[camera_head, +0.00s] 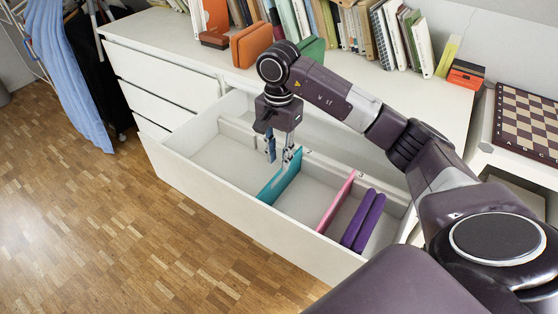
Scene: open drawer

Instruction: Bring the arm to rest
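My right arm reaches in from the right over the open white drawer (205,187). My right gripper (278,158) points down into the drawer, and its two fingers stand apart with a gap between them. A teal flat item (279,181) stands upright in the drawer just below the gripper. One fingertip overlaps its top edge in the picture; I cannot tell whether they touch. A pink flat item (337,202) and two purple items (363,220) stand further right in the drawer. My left gripper is not in view.
The white dresser (190,47) carries books, an orange case (251,45) and a green case (311,50). A chessboard (527,122) lies at the right. Clothes (66,70) hang at the left. The wooden floor (90,220) before the drawer is clear.

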